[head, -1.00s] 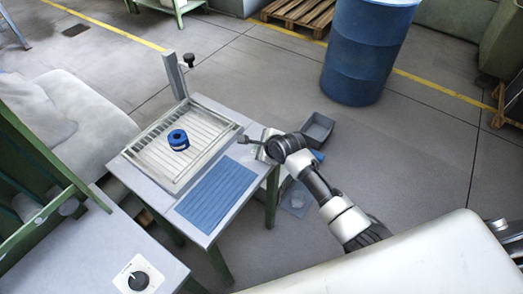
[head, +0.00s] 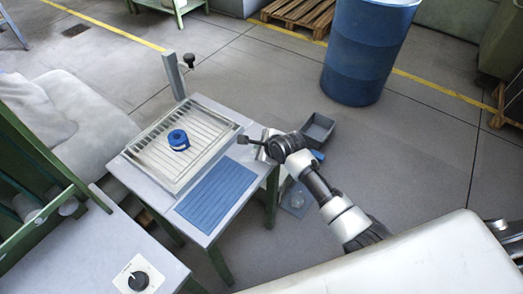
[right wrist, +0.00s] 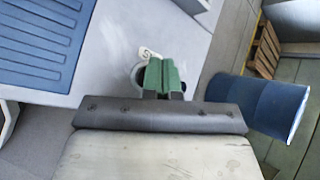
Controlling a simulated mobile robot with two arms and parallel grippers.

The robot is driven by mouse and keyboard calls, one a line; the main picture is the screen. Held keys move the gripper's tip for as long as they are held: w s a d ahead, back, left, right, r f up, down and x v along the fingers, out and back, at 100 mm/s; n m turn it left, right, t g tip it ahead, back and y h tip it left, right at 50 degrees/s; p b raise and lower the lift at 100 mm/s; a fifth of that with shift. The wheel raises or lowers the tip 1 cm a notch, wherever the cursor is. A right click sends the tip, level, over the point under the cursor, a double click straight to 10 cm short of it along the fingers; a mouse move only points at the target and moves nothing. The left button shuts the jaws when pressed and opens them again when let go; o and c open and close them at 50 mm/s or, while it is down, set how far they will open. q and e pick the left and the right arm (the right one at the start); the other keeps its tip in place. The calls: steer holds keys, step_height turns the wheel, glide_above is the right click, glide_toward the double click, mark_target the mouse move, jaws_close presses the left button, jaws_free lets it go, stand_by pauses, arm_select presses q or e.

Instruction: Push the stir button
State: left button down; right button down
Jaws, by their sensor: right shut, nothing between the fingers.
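My right gripper (head: 244,140) is over the right part of a small grey table, its arm coming in from the right. In the right wrist view its green fingers (right wrist: 160,76) are shut with nothing between them. Just behind the fingers, a round grey button-like part (right wrist: 137,75) with a small white label (right wrist: 150,53) sits on the table top. The fingers hide much of it, and I cannot tell whether they touch it. The label is too small to read fully. My left gripper is not in view.
The table top bears a slatted tray (head: 140,150) with a blue ring-shaped spool (head: 178,140) and a ribbed blue mat (head: 217,193). A grey bin (head: 318,128) and blue barrel (head: 368,55) stand beyond.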

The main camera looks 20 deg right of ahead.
steer(key=shift+f, duration=0.2)
stand_by(0.4)
steer(key=shift+f, duration=0.25)
steer(key=shift+r+p, duration=0.4)
steer(key=shift+p, duration=0.45)
step_height(320, 180, up, 6)
steer(key=p, duration=0.7)
steer(key=shift+r, duration=0.1)
